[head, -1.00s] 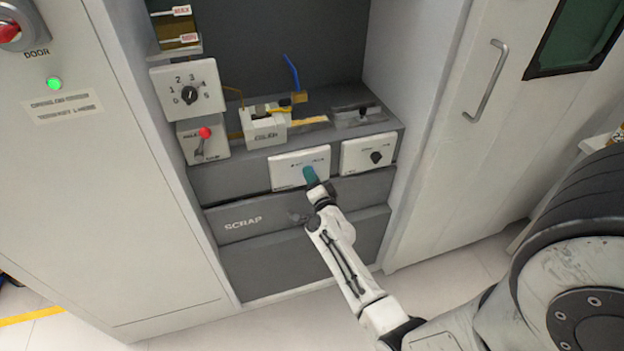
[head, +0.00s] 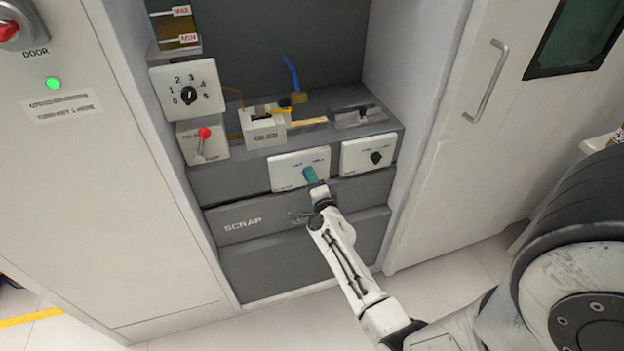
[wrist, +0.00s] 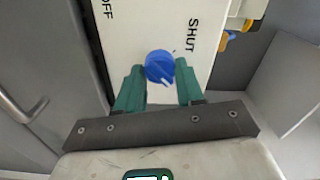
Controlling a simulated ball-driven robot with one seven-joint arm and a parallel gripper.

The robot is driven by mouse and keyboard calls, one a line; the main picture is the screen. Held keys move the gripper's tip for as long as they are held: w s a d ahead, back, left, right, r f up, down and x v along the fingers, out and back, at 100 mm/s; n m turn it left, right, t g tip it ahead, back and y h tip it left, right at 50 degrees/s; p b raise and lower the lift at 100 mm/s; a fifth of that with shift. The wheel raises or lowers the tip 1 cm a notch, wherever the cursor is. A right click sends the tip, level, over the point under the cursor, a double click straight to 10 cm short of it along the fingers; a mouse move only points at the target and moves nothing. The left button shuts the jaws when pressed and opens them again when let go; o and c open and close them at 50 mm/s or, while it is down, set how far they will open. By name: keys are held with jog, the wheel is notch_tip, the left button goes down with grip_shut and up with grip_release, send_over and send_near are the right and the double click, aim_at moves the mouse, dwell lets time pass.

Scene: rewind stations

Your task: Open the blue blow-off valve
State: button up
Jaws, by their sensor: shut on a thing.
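Printed words read "OFF" at the left and "SHUT" at the right in the wrist view. My gripper (head: 310,174) reaches the panel from the front. Its green fingers (wrist: 160,76) are shut on the knob, one on each side. In the head view the fingers hide the knob.
A panel with a black knob (head: 376,157) is just right. A red-tipped lever (head: 204,134) and a numbered dial (head: 188,95) are at left. A blue-handled brass fitting (head: 297,97) stands on the shelf above. The grey scrap drawer (head: 250,222) lies below.

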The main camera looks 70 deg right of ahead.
jog(key=o, duration=1)
jog(key=shift+o, duration=0.2)
jog(key=shift+s+a, duration=0.1)
jog(key=p+v, duration=0.2)
jog(key=v, duration=0.8)
jog(key=shift+s+a, duration=0.15)
jog(key=shift+a, duration=0.1)
jog(key=w+a+n+y, duration=0.4)
jog(key=a+n+y, duration=0.35)
jog(key=a, duration=0.25)
jog(key=w+a+n+y, duration=0.3)
jog(key=a+n+y, duration=0.3)
jog(key=a+n, duration=0.35)
jog(key=s+a+r+n+g, duration=0.1)
jog(key=s+a+n+g, duration=0.3)
jog(key=s, duration=0.4)
jog(key=s+a+r+n+g, duration=0.1)
jog(key=s+a+n+g, duration=0.2)
jog(key=s+g, duration=0.3)
jog(key=s+n, duration=0.1)
jog(key=s, duration=0.2)
jog(key=shift+a+g, duration=0.35)
jog(key=shift+g, duration=0.05)
